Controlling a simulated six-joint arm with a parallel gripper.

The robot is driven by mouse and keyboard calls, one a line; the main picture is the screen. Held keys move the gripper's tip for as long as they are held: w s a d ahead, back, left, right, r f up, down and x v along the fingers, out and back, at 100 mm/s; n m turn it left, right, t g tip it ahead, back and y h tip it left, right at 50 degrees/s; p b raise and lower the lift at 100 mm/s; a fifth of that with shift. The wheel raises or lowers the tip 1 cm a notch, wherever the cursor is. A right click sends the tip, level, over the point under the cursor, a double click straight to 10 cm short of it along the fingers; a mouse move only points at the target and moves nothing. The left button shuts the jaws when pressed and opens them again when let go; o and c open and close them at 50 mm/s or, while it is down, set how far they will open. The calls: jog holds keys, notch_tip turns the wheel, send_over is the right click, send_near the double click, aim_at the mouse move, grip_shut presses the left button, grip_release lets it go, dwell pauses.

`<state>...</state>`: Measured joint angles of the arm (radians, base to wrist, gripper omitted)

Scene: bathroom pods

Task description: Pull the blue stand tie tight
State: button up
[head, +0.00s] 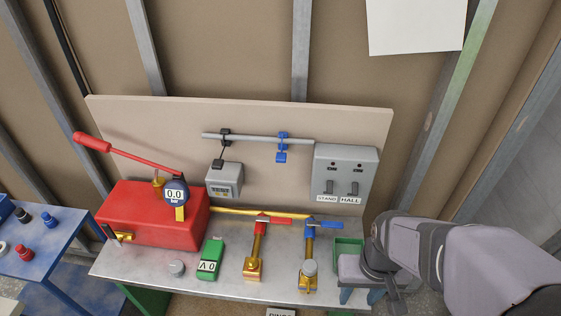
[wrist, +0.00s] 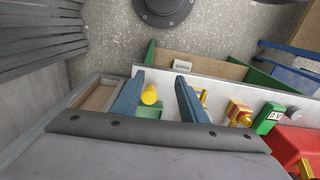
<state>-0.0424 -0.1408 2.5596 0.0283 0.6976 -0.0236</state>
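A blue tie (head: 282,147) sits around the grey horizontal pipe (head: 258,138) on the backboard, left of the grey switch box; I cannot tell how tight it is. My gripper (head: 360,296) is at the bench's right end, low and well away from the tie. In the wrist view its two blue-grey fingers (wrist: 159,80) are apart with nothing gripped. A yellow cylinder (wrist: 150,95) shows between the fingers, over or in a green tray (wrist: 150,111); I cannot tell its depth. The tie is not seen in the wrist view.
A switch box labelled STAND and HALL (head: 345,174) is right of the tie. A black tie (head: 225,137) holds a cord above a grey meter (head: 225,179). Two brass valves, a green meter (head: 210,259) and a red pump (head: 150,214) crowd the bench. The green tray (head: 348,250) is beside my gripper.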

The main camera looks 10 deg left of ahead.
jog(key=w+a+r+n+t+y, duration=0.1)
jog(key=w+a+n+t+y, duration=0.2)
jog(key=a, duration=1)
jog(key=m+t+h, duration=0.3)
jog(key=m+t, duration=0.1)
jog(key=t, duration=1.1)
send_near(281, 160)
jog(key=w, duration=0.2)
jog(key=shift+w+a+r+p, duration=0.1)
jog(key=shift+w+p, duration=0.6)
jog(key=shift+w, duration=1.15)
jog(key=shift+w+r+p, duration=0.1)
jog(key=shift+w+p, duration=0.55)
jog(key=shift+w, duration=1.2)
jog(key=shift+c, duration=0.6)
